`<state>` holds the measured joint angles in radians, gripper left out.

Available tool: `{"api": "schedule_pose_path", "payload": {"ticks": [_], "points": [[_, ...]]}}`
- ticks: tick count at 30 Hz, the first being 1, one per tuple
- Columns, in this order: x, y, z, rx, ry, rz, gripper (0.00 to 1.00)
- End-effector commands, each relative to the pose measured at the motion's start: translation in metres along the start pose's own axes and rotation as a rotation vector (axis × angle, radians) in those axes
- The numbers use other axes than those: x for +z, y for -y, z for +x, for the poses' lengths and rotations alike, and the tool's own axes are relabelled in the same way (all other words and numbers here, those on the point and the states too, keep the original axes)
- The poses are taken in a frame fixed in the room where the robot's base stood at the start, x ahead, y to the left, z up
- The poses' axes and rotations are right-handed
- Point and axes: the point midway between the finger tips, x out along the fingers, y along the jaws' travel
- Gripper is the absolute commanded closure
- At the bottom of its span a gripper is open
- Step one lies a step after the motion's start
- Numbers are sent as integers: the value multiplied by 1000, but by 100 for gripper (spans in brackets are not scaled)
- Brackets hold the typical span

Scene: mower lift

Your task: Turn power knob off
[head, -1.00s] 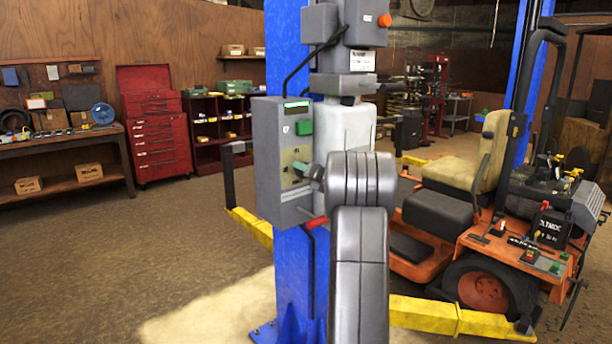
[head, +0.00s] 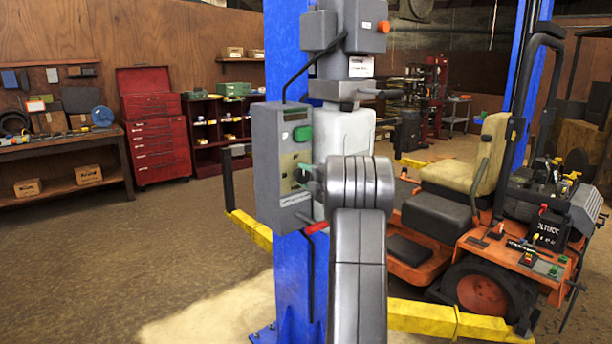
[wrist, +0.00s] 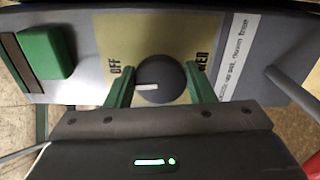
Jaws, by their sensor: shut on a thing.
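The grey control box (head: 265,170) is on the blue lift post, with a green button (head: 303,133) near its top. In the wrist view the round black power knob (wrist: 163,72) sits on a tan plate between the green fingers of my gripper (wrist: 161,88). My gripper is shut on the knob, one finger at each side. The knob's white mark points left, toward the word OFF (wrist: 122,80). Lettering at the right is partly hidden by a finger. In the head view my gripper (head: 303,173) is at the box front, and my arm hides part of it.
A red-handled lever (head: 316,228) sticks out below the box. The green button (wrist: 45,50) is left of the knob in the wrist view. An orange mower (head: 470,250) stands at the right behind yellow lift arms (head: 455,322). The floor at left is clear.

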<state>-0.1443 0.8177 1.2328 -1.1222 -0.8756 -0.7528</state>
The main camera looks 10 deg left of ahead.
Motion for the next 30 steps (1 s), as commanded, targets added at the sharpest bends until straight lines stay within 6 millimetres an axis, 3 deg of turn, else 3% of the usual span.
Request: {"api": "schedule_pose_path", "payload": {"ticks": [9, 24, 25, 28, 30], "points": [[0, 1, 0, 0, 1, 108, 74], [0, 1, 0, 0, 1, 126, 74], [0, 1, 0, 0, 1, 126, 49], [0, 1, 0, 0, 1, 125, 30], [0, 1, 0, 0, 1, 125, 30]]}}
